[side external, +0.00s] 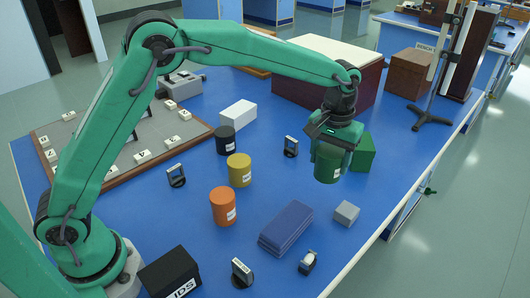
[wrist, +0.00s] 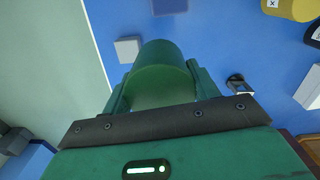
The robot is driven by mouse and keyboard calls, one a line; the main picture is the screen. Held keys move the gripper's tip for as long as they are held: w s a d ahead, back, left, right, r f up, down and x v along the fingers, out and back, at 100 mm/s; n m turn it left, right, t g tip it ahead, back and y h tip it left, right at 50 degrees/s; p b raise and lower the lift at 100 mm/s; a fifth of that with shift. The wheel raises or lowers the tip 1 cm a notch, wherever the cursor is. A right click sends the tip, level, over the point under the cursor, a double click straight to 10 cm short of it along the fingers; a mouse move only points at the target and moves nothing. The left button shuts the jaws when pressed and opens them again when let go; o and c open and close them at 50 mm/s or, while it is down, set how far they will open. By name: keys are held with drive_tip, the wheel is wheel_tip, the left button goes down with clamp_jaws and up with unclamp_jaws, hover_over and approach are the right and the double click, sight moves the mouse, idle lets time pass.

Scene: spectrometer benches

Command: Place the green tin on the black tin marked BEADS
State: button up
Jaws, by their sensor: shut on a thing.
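The green tin (side external: 327,164) is upright between the jaws of my gripper (side external: 333,148), on the right half of the blue bench. In the wrist view the green tin (wrist: 160,72) sits between both fingers of my gripper (wrist: 160,86), which is shut on it. I cannot tell its exact height above the bench. A black tin (side external: 225,140) with a white label stands to the left, behind the yellow tin; its lettering is too small to read. A black tin (wrist: 313,36) shows partly at the wrist view's right edge.
A yellow tin (side external: 239,171) and an orange tin (side external: 223,207) stand near the black tin. A green box (side external: 364,153) is just right of my gripper. Blue books (side external: 286,228), a grey block (side external: 346,213) and a white box (side external: 237,114) lie on the bench.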

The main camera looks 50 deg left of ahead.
drive_tip(key=a+r, duration=0.4)
drive_tip(key=a, duration=1.1)
hover_over(224, 131)
drive_tip(key=shift+n, duration=0.3)
wheel_tip(224, 131, down, 4)
drive_tip(key=shift+f, duration=2.05)
drive_tip(key=shift+f, duration=0.15)
drive_tip(key=o, duration=1.1)
